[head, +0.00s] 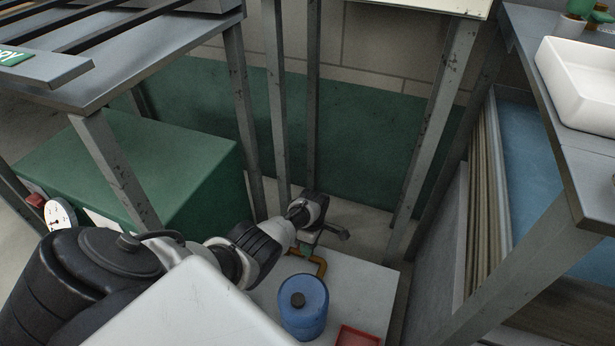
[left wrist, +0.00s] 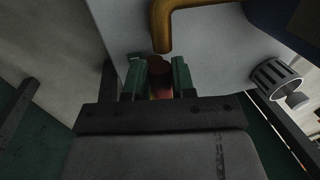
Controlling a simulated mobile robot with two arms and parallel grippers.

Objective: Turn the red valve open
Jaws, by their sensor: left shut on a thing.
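The red valve (left wrist: 160,82) shows in the left wrist view as a dark red piece between the green fingers of my left gripper (left wrist: 158,75). The fingers are shut on it. A brass pipe (left wrist: 165,28) ends in a bend close above it. In the head view, my left arm reaches down to a white surface, and the left gripper (head: 304,247) is beside the brass pipe (head: 319,265). The arm and gripper hide the valve in the head view. How far the valve is turned cannot be told. My right gripper is not in view.
A blue canister (head: 303,308) stands close in front of the pipe on the white surface (head: 355,285). A red tray (head: 357,337) lies at its front. Metal legs (head: 430,130) rise around the spot. A green box (head: 140,165) is at left, a white basin (head: 575,85) at right.

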